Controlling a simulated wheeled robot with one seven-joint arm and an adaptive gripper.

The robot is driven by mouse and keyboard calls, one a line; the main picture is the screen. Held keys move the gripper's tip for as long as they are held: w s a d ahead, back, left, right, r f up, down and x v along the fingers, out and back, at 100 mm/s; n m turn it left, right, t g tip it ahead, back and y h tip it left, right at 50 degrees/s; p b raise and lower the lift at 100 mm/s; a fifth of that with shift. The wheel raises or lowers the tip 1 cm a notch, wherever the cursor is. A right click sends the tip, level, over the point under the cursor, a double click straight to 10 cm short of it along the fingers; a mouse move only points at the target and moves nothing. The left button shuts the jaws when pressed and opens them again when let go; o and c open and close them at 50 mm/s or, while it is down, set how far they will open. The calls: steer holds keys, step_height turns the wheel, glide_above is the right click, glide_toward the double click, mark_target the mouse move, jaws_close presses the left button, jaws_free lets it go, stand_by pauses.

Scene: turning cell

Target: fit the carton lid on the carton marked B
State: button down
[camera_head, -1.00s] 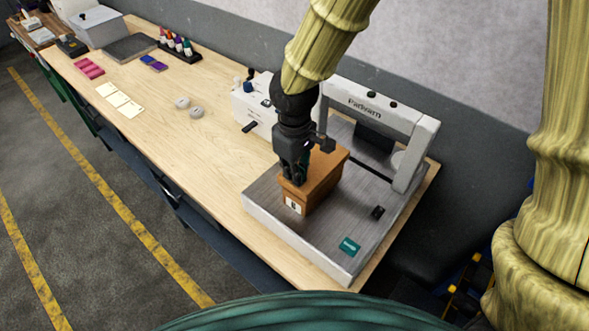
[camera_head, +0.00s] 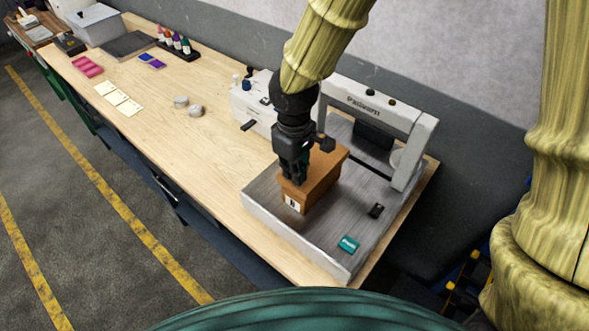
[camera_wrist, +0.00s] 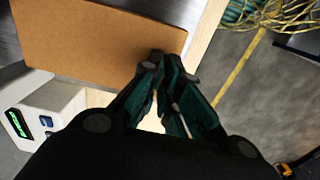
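The brown carton (camera_head: 322,185) stands on the grey bed of the machine, with a small white label (camera_head: 292,203) low on its near face. The label's letter looks like a B but is small. The carton's top is a flat brown panel, also filling the upper left of the wrist view (camera_wrist: 95,40). I cannot tell whether this panel is a separate lid; no other lid shows. My gripper (camera_head: 293,181) points down at the carton's near end. In the wrist view its fingertips (camera_wrist: 167,60) are close together at the panel's edge, with nothing visible between them; they hide that edge.
A frame-like arch (camera_head: 375,105) stands over the back of the machine bed (camera_head: 330,236). A teal tag (camera_head: 348,244) and a black piece (camera_head: 376,210) lie on the bed. A white box-shaped device (camera_head: 251,103) stands left of the carton. Two grey discs (camera_head: 188,106) lie on the bench.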

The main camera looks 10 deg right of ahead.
steer(key=shift+w+f, duration=0.25)
steer(key=shift+f, duration=0.45)
stand_by(0.4)
steer(key=shift+f+b, duration=0.4)
steer(key=shift+f, duration=1.1)
stand_by(3.6)
steer(key=c, duration=1.1)
jaws_free()
steer(key=shift+r, duration=0.1)
